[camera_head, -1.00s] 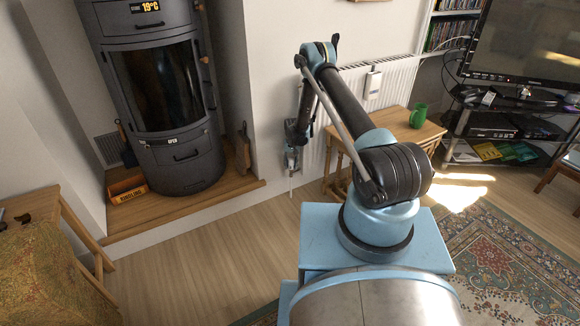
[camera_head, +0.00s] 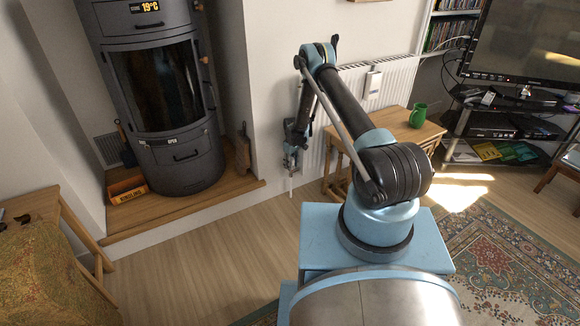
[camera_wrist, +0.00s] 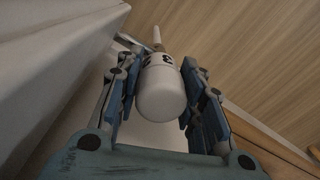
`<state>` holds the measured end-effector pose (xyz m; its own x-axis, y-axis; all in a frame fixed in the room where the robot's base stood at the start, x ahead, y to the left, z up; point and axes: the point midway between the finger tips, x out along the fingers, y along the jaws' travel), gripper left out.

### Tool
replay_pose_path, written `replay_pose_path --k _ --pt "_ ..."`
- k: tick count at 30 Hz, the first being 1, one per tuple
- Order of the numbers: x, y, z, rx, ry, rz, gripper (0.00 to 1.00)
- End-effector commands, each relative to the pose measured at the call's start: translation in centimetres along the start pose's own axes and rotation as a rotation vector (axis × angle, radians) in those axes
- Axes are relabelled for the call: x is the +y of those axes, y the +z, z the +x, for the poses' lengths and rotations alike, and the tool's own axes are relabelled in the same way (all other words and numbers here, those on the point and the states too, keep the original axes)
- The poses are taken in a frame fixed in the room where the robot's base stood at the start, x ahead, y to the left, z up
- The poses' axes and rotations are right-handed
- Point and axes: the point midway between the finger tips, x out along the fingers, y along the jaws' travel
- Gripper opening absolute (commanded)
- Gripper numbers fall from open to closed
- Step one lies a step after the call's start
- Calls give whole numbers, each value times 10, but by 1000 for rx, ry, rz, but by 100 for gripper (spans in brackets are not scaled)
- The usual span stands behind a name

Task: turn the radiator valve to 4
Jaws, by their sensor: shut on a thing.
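The white radiator valve (camera_wrist: 162,95) shows in the wrist view, with its rounded end toward the camera. A dark numeral that looks like a 3 shows near its far end, partly turned away; I cannot read the setting for certain. My gripper (camera_wrist: 160,85) has its blue fingers on both sides of the valve and is shut on it. In the head view my gripper (camera_head: 292,158) is low at the left end of the white radiator (camera_head: 398,82). The valve itself is hidden or too small to tell there. A thin white pipe runs down below the gripper.
A dark stove (camera_head: 165,95) stands on a wooden hearth to the left, with a kindling box (camera_head: 127,190). A wooden side table (camera_head: 398,130) with a green mug (camera_head: 418,115) stands right of the gripper. The floor in front is clear.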

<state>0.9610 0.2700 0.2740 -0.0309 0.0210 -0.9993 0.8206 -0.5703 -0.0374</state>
Motion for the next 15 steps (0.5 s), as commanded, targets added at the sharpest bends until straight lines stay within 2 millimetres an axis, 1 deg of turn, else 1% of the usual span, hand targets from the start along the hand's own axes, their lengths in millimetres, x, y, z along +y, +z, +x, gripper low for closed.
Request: replay_pose_path --k 1,6,15 --pt "-4 0 1 -3 -7 -29 12" --pt "-5 0 1 -6 -7 -103 12" --pt "-6 0 1 -7 -8 -155 12"
